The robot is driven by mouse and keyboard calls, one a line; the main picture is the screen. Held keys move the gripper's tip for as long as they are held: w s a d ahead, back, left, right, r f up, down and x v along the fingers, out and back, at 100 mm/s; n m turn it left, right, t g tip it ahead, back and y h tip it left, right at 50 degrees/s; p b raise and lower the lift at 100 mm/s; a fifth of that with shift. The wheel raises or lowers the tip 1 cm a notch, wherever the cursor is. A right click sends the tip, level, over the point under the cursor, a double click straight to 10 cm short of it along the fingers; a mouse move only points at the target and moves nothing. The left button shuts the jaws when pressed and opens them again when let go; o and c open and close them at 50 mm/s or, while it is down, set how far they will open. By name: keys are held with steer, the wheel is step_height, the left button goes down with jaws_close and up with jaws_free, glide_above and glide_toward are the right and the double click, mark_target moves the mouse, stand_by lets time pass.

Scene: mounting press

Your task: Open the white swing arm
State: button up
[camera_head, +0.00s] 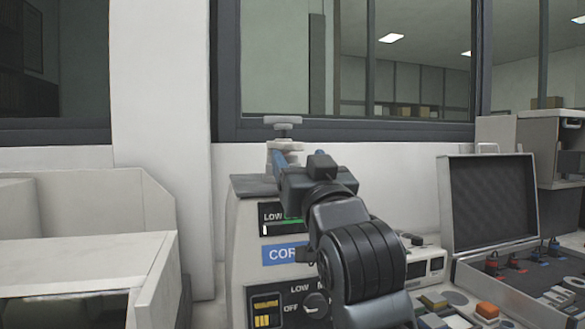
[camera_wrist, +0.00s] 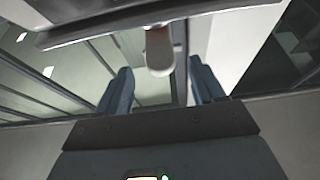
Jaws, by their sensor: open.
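The mounting press (camera_head: 255,215) stands in the middle of the head view, with a blue label and dials on its front. On its top are the light-coloured parts of the white swing arm (camera_head: 283,122), with a round grey knob-like cap above; my gripper hides much of it. My gripper (camera_head: 281,150) is at the press top, close to these parts. In the wrist view my gripper (camera_wrist: 161,66) has its two blue fingers apart. A pale rounded rod end (camera_wrist: 159,50) shows between the fingertips, below a grey bar. I cannot tell whether either finger touches it.
A white box-like housing (camera_head: 90,240) stands to the left. On the right are a small grey device (camera_head: 426,262), an open case (camera_head: 490,205) with coloured connectors, and a bench with buttons (camera_head: 487,310). A window wall is behind; the space above the press is clear.

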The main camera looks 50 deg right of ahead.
mark_target(293, 149)
steer(key=p+x, duration=0.1)
steer(key=x, duration=0.2)
steer(key=shift+w+d+r, duration=0.2)
steer(key=shift+w+r, duration=0.05)
steer(key=shift+r, duration=0.05)
steer(key=shift+w+d+r, duration=0.25)
steer(key=shift+w+d, duration=0.1)
steer(key=shift+w, duration=0.25)
jaws_close()
